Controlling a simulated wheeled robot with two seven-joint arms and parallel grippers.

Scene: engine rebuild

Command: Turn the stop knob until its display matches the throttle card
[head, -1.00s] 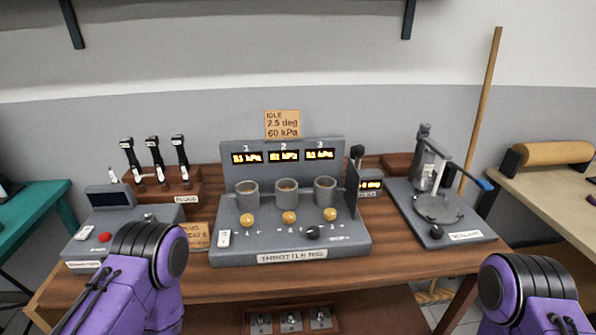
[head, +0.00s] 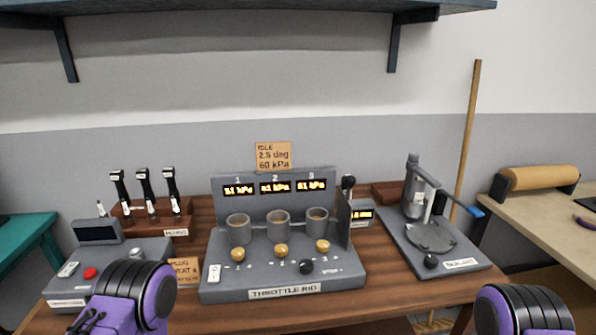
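The throttle rig (head: 285,285) stands mid-bench, with a black stop knob (head: 307,267) at the right of its front deck, near the "STOP" label. The throttle card (head: 273,156) above it reads "IDLE 2.5 deg 60 kPa". A small display box (head: 362,214) right of the rig is lit, but its digits are too small to read. Three rig displays (head: 274,187) glow yellow with kPa readings; the right one seems to read 61. My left arm shows at lower left and my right arm at lower right; neither gripper's fingers are in the frame.
Three brass knobs (head: 281,251) sit on the rig below three cups. A grey console with a red button (head: 90,272) and a rack of plugs (head: 145,205) stand left. A sealant press (head: 430,237) stands right. A wooden pole (head: 467,140) leans on the wall.

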